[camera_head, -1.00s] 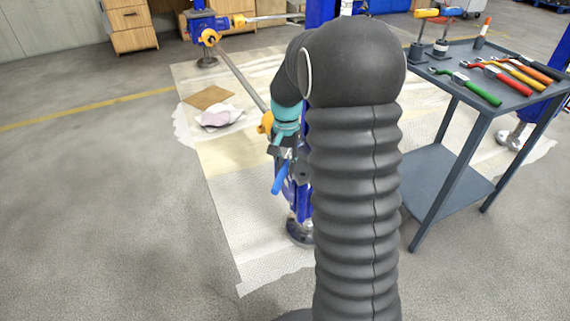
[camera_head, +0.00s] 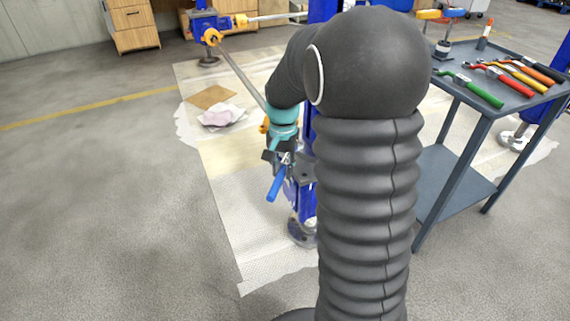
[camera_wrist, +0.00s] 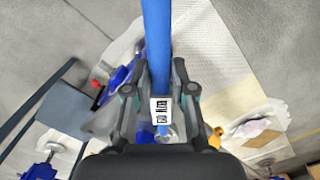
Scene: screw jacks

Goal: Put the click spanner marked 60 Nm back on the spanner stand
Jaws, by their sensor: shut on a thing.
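A click spanner with a blue handle (camera_head: 277,185) is in my gripper (camera_head: 283,154), its handle slanting down and left in the head view. In the wrist view the blue handle (camera_wrist: 157,40) runs up between the two fingers of my gripper (camera_wrist: 161,88), which are shut on it. A white label on the spanner reads about 60 Nm, small and blurred. The spanner's far end is hidden.
The grey trolley (camera_head: 462,99) holds several coloured-handled tools and has a lower shelf. A blue jack (camera_head: 305,200) stands close behind my gripper. Another blue jack (camera_head: 205,25) with a long bar is farther back. A pink cloth (camera_head: 221,115) lies on the mat. The floor at left is clear.

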